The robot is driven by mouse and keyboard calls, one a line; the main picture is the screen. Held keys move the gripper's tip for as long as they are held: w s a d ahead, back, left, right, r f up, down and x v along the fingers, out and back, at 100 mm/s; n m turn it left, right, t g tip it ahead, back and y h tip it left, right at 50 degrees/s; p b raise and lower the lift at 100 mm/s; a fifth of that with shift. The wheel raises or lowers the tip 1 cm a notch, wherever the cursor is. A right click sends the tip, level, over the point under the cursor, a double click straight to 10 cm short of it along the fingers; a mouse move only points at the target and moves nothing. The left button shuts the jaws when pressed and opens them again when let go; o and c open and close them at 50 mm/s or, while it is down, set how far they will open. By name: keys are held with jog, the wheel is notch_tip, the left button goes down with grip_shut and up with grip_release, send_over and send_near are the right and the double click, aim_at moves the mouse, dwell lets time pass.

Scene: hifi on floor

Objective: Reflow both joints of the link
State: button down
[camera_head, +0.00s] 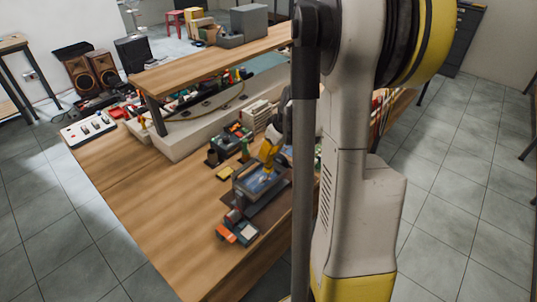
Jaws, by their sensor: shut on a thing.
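My gripper (284,154) shows small and dark beside my upright column, which hides part of it. It appears shut on a yellow tool (269,149), which tilts down to the left over a framed holder. The holder (246,189) has dark edges and a blue board (261,181) inside, on a dark mat (270,206). I cannot tell whether the tool's tip touches the board. The link and its two joints are too small to make out.
An orange and grey device (238,231) sits near the bench's front edge. A yellow pad (225,174) lies left of the holder. A raised shelf (215,61) spans the back of the bench. The wooden bench top (155,205) is clear at front left. Speakers (92,72) stand beyond.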

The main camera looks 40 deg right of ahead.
dwell(0.3)
jog(key=shift+r+p, duration=1.65)
jog(key=shift+r, duration=0.65)
